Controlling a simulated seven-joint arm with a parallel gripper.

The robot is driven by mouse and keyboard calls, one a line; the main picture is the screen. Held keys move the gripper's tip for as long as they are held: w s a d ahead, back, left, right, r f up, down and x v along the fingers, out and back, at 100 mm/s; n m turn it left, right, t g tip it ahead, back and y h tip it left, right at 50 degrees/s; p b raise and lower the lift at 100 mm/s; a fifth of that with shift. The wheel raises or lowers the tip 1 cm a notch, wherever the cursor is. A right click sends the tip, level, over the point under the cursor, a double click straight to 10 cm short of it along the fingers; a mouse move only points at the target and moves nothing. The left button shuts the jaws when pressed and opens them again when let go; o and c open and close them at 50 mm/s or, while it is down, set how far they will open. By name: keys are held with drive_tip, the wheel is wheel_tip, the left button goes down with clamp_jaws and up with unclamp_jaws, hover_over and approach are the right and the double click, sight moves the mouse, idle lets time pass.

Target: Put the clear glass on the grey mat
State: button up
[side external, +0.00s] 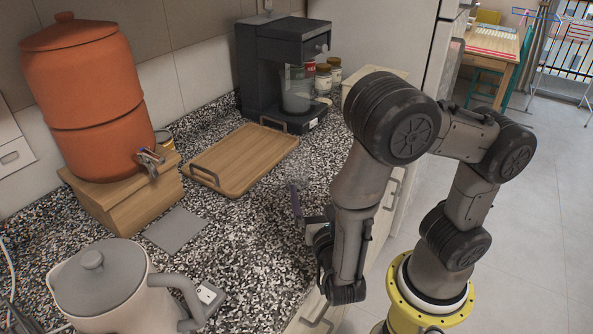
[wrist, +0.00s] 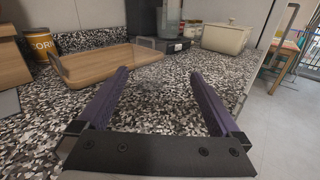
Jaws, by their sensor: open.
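The clear glass (side external: 297,186) is very faint against the speckled counter, close to my gripper's fingertips in the side view. In the wrist view a faint clear shape (wrist: 150,88) shows between and just beyond the fingers; its outline is hard to make out. My gripper (side external: 301,203) is low over the counter's front part. Its two purple fingers are wide apart in the wrist view (wrist: 158,76), with nothing visibly clamped. The grey mat (side external: 175,231) lies flat and bare on the counter, left of my gripper, in front of the wooden stand.
A wooden tray (side external: 242,160) lies behind the mat. An orange dispenser (side external: 88,85) stands on a wooden stand (side external: 125,195) at left. A grey kettle (side external: 100,285) is at front left. A coffee machine (side external: 270,70) and jars stand behind. Counter between gripper and mat is clear.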

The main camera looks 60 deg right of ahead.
sight(301, 171)
drive_tip(key=shift+s+a+f+n+t+y, duration=0.1)
drive_tip(key=shift+a+f+n+t+y, duration=0.15)
drive_tip(key=shift+a+n, duration=0.15)
drive_tip(key=shift+s+a+f+n+t+y, duration=0.15)
drive_tip(key=shift+a+n+t, duration=0.1)
drive_tip(key=shift+a+n, duration=0.15)
drive_tip(key=shift+x, duration=6.95)
drive_tip(key=shift+w+a+r, duration=0.15)
drive_tip(key=shift+w+r, duration=0.05)
drive_tip(key=shift+w, duration=0.05)
